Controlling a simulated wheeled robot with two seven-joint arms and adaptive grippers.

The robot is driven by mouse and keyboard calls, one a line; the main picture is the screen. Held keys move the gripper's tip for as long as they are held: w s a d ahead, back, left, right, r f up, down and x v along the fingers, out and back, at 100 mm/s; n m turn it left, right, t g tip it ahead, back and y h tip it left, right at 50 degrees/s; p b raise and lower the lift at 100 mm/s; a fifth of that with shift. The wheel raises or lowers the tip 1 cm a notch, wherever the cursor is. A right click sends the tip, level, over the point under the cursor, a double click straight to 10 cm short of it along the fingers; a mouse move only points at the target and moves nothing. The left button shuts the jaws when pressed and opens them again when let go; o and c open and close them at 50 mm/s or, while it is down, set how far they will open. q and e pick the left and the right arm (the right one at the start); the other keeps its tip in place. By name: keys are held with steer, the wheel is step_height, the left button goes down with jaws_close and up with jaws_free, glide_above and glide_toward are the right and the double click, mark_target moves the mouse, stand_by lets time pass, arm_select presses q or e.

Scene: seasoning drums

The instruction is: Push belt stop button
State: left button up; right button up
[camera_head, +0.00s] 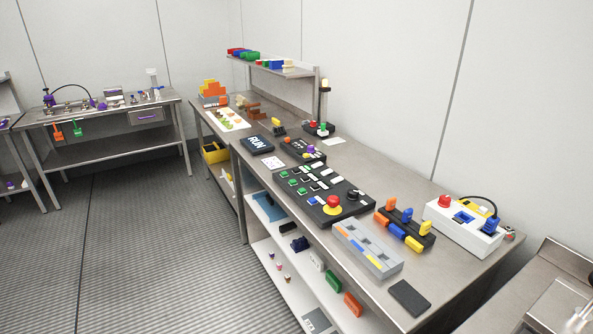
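A black control panel (312,187) lies on the long steel workbench (425,195). It carries rows of small green, white and blue buttons, with a large red mushroom button (333,202) on a yellow base at its near end. Another red button (445,201) sits on a white box (463,227) at the near right of the bench. A small black panel (303,148) with coloured buttons lies farther back. Any button labels are too small to read, so I cannot tell which one is the belt stop. Neither of my grippers shows.
A grey divided tray (367,248) and a black pad (409,297) lie near the bench's front edge. A black rack (406,226) holds coloured pieces. A shelf (270,66) stands behind the bench. Open floor (130,245) lies to the left.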

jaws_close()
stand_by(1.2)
arm_select(q)
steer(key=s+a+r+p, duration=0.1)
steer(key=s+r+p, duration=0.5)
steer(key=p, duration=0.9)
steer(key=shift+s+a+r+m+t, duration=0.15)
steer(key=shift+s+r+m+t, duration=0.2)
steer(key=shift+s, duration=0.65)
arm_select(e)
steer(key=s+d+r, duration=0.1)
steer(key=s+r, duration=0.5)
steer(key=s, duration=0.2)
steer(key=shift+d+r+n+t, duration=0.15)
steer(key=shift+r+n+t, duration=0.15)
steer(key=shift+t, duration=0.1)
